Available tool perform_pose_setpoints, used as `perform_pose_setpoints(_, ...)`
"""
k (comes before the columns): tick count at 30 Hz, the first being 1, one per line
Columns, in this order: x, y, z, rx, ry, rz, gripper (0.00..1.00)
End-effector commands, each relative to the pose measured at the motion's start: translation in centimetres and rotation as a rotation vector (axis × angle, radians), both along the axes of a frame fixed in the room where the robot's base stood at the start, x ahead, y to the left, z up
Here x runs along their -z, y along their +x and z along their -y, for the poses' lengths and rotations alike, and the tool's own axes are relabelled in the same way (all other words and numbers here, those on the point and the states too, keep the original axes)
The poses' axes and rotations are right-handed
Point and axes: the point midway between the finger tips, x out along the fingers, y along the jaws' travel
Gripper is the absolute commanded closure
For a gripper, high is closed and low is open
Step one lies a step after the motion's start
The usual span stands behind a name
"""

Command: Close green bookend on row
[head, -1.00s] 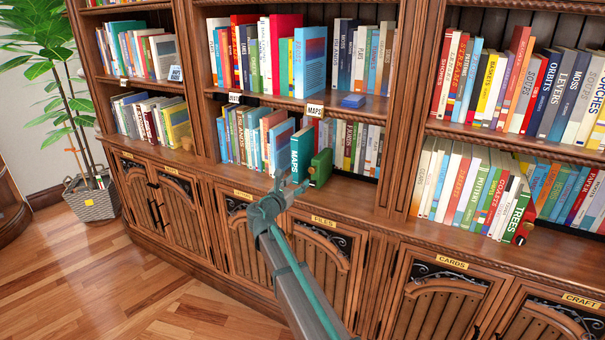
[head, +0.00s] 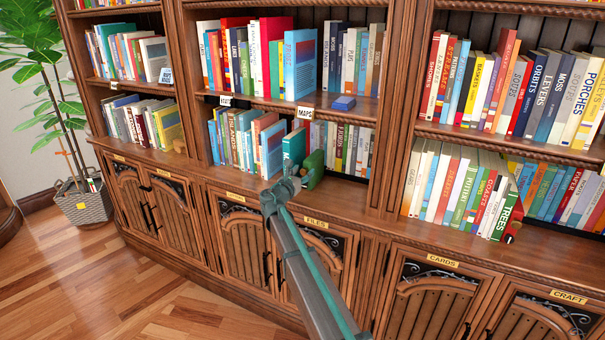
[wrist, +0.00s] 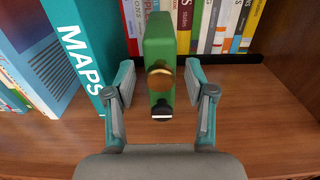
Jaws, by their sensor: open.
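The green bookend (head: 314,170) stands upright on the lower middle shelf, just right of the teal MAPS book (head: 293,147). In the wrist view the bookend (wrist: 160,60) has a brass knob and a dark piece with a white stripe below it. It sits between the two fingers of my gripper (wrist: 159,105), with a gap on both sides. The gripper is open and holds nothing. The MAPS book (wrist: 80,50) is left of the left finger, with a gap between book and bookend. In the head view my gripper (head: 290,181) is in front of the book and bookend.
More books (head: 350,148) stand behind the bookend. A black strip (wrist: 253,58) runs along the shelf behind it. Bare shelf (wrist: 270,110) lies to the right. The row of books continues left of MAPS.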

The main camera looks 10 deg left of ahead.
Motion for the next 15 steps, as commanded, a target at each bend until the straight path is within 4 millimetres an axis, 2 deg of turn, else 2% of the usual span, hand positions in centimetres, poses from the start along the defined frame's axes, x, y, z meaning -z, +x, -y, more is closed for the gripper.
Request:
perform_pose_setpoints(2, 0.00, -0.01, 0.01, 0.000, 0.000, 0.000, 0.47)
perform_pose_setpoints(11, -0.02, -0.03, 0.01, 0.001, 0.000, 0.000, 0.97)
perform_pose_setpoints(12, -0.02, -0.03, 0.01, 0.001, 0.000, 0.000, 1.00)
perform_pose_setpoints(15, -0.02, -0.03, 0.01, 0.001, 0.000, 0.000, 1.00)
